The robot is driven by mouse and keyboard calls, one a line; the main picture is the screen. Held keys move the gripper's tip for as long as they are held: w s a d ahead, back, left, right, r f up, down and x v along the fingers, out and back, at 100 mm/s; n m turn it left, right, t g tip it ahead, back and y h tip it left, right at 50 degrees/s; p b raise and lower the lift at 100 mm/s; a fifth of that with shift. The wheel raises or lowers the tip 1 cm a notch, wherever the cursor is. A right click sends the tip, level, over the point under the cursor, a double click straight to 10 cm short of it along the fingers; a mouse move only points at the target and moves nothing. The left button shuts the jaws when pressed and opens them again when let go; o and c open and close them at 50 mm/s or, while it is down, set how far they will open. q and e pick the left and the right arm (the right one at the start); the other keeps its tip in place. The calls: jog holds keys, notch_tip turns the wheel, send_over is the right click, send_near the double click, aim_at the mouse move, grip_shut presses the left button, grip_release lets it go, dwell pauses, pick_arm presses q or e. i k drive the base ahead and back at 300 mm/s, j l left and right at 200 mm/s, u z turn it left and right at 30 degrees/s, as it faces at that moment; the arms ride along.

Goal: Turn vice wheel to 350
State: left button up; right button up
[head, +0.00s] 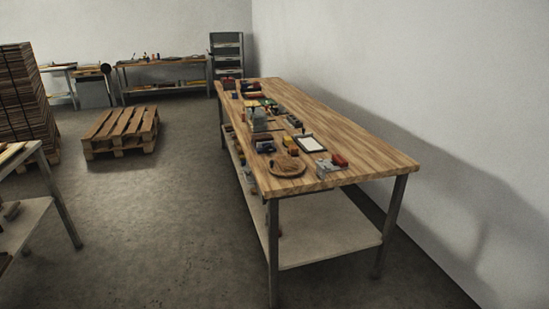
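I cannot clearly make out a vice or a number scale in the head view. A small dark round thing (105,68) shows at the back left beside a grey cabinet; it may be a wheel, but it is too small to tell. Neither of my grippers is in view.
A long wooden workbench (350,150) stands along the right wall, with a round wooden disc (287,168) and several small items on its left side. A pallet (122,130) lies on the floor, near stacked boards (22,95). A back bench (165,62) lines the far wall. Floor (150,220) between is clear.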

aim_at(269, 149)
jog(key=i, duration=0.6)
jog(key=i+l+u, duration=0.1)
jog(key=i, duration=0.5)
